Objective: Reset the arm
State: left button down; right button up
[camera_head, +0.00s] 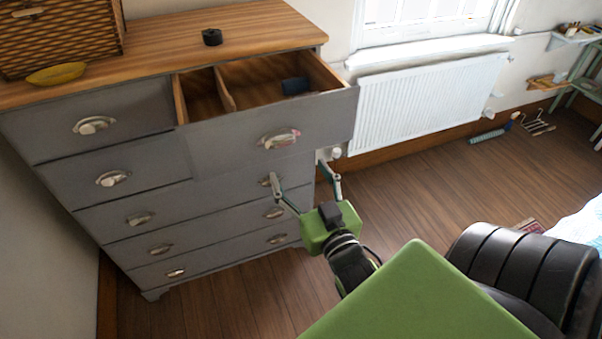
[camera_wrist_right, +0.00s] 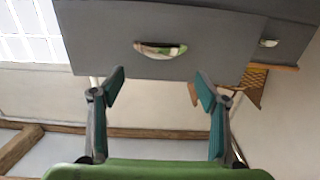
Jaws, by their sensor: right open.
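My right gripper (camera_head: 304,188) is open and empty in the head view, in front of the grey chest of drawers (camera_head: 160,216) and below its pulled-out top right drawer (camera_head: 270,125). In the right wrist view, the two fingers of my right gripper (camera_wrist_right: 160,88) are spread wide with nothing between them. The drawer front (camera_wrist_right: 200,45) with its cup-shaped metal handle (camera_wrist_right: 160,48) shows beyond the fingertips, apart from them. The drawer has a wooden divider and a small dark blue object (camera_head: 295,86) inside. My left gripper is not in view.
A wicker basket (camera_head: 60,38), a yellow dish (camera_head: 56,73) and a small black object (camera_head: 212,37) are on the chest top. A white radiator (camera_head: 428,102) is on the wall to the right. The wooden floor (camera_head: 440,185) between is mostly clear. A bed edge (camera_head: 580,225) is at the far right.

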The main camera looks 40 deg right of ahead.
dwell(0.4)
jog(key=s+a+f+n+g+y+b, duration=0.15)
jog(key=a+f, duration=0.25)
jog(key=f, duration=1)
jog(key=s+a+f+n+g+y, duration=0.1)
jog(key=a+f+g+y, duration=0.15)
jog(key=f, duration=1.05)
jog(key=s+a+f+n+g+y+b, duration=0.1)
jog(key=s+a+f+g, duration=0.2)
jog(key=f, duration=1.1)
jog(key=s+a+f+g, duration=0.35)
jog(key=s+f, duration=0.65)
jog(key=f, duration=0.5)
jog(key=s+d+f+g, duration=0.1)
jog(key=s+f+g, duration=0.1)
jog(key=s, duration=0.4)
jog(key=s+d+f+n+g+b, duration=0.1)
jog(key=s+d+f+g, duration=0.1)
jog(key=s+f, duration=0.3)
jog(key=s+d+f+n+g, duration=0.1)
jog(key=s+f, duration=0.3)
jog(key=s, duration=0.5)
jog(key=shift+s+d+g+b, duration=0.25)
jog(key=shift+d+g+b, duration=0.15)
jog(key=shift+d+g, duration=0.05)
